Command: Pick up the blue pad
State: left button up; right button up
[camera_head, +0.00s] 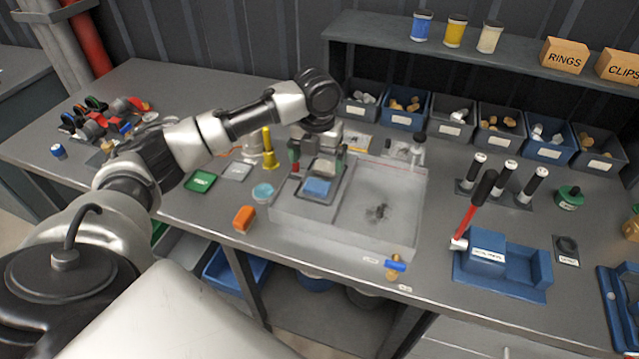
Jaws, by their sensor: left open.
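The blue pad (316,187) lies flat in the left part of the shallow translucent tray (404,236) on the workbench. My left gripper (315,172) comes in from the left and points down over the tray, just above and behind the pad. Its jaws are apart and hold nothing that I can see. Whether the fingers touch the pad cannot be told. My right gripper is out of view.
A yellow tool (269,150) stands behind. A blue fixture (503,270) with a red-shafted tool (466,222) stands right. Parts bins line the back.

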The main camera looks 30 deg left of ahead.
aim_at(315, 189)
pick_arm(q)
notch_tip(315, 189, down, 4)
jog(key=shift+s+r, duration=0.15)
jog(key=shift+r, duration=0.1)
jog(key=f, duration=0.1)
jog(key=f+p, duration=0.1)
jog(key=f, duration=0.1)
jog(key=f+p, duration=0.1)
jog(key=shift+a+f, duration=0.25)
jog(key=shift+f, duration=0.55)
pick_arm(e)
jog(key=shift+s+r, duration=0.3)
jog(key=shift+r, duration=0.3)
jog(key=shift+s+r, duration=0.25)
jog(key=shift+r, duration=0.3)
pick_arm(q)
jog(key=shift+c, duration=0.4)
jog(key=c, duration=0.9)
jog(key=shift+c, duration=0.2)
jog(key=shift+r, duration=0.1)
